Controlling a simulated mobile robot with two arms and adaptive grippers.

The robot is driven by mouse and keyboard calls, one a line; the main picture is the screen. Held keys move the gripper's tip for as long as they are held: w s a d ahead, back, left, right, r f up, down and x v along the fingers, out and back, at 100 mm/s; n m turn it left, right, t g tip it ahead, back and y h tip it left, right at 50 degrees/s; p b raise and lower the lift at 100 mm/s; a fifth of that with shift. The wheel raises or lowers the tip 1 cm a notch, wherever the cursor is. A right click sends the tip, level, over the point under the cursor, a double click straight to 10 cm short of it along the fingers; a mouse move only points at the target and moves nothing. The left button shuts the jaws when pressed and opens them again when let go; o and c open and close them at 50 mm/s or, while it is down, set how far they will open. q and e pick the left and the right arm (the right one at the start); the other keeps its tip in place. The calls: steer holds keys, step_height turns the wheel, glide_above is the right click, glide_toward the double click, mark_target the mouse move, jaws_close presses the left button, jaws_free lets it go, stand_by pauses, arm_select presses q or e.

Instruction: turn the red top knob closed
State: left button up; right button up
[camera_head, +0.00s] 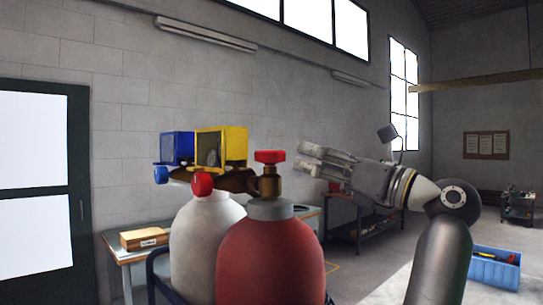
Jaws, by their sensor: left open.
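The red top knob (269,156) sits on an upright brass valve (270,184) above the neck of a dark red cylinder (270,258).
A blue-framed box (177,148) and a yellow-framed box (222,145) stand on the fitting, left of the knob. A workbench with a wooden box (144,238) is behind at left. A blue crate (495,267) lies on the floor at right.

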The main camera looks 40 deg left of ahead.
mark_target(282, 156)
arm_select(q)
steer(key=a+h+p, duration=0.1)
steer(key=a, duration=0.2)
steer(key=s+a+n+h+p, duration=0.1)
steer(key=a, duration=0.2)
steer(key=s+a+h+p, duration=0.1)
steer(key=a, duration=0.2)
steer(key=shift+s+r+p, duration=0.15)
steer(key=shift+r+p, duration=0.15)
steer(key=shift+r, duration=0.1)
steer(key=shift+a+f, duration=0.1)
steer(key=shift+a, duration=0.45)
arm_select(e)
steer(key=r, duration=0.1)
steer(key=s+r, duration=0.1)
steer(key=d+r, duration=0.1)
steer(key=shift+s+d+r, duration=0.1)
steer(key=shift+s+r, duration=0.15)
steer(key=shift+r, duration=0.15)
